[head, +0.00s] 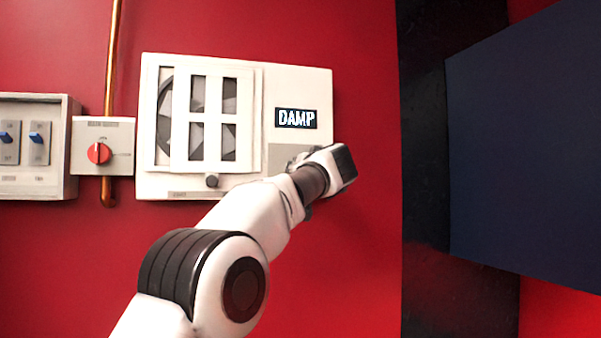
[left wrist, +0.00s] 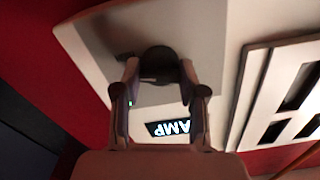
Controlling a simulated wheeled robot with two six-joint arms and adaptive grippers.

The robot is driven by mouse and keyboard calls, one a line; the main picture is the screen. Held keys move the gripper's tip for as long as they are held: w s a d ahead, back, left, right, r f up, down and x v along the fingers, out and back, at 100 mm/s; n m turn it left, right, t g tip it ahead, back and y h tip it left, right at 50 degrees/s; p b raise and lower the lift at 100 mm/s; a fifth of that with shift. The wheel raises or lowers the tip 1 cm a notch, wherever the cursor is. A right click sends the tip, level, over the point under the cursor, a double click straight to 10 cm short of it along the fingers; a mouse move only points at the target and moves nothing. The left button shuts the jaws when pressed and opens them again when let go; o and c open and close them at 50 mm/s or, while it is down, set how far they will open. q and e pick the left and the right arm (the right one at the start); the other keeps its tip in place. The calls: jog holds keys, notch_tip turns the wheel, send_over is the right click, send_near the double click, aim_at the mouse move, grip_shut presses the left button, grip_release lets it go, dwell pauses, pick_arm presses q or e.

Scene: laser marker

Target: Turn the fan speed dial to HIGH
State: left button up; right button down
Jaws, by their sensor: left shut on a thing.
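The fan unit (head: 303,83) is a white wall box with a slatted window over a fan and a lit display (head: 296,118) reading DAMP. Below the display is a grey panel (head: 279,154), mostly covered by my left arm in the head view. In the left wrist view a dark round dial (left wrist: 158,60) stands on this grey panel. My left gripper (left wrist: 160,76) has its two fingers on either side of the dial and is shut on it. The dial's markings and pointer setting cannot be read. My right gripper is not in view.
A small box with a red rotary knob (head: 98,153) is left of the fan unit, beside a copper pipe (head: 113,60). Further left is a panel with blue switches (head: 37,138). A large dark panel (head: 525,150) stands at the right. Red wall below the unit is clear.

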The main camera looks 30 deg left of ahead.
pick_arm(q)
jog(key=shift+r+m, duration=0.1)
jog(key=shift+m, duration=1.2)
jog(key=o, duration=1.2)
jog(key=shift+c, duration=0.2)
jog(key=shift+a, duration=0.2)
jog(key=v, duration=1.1)
jog(key=shift+s+d, duration=0.25)
jog(key=shift+d, duration=0.05)
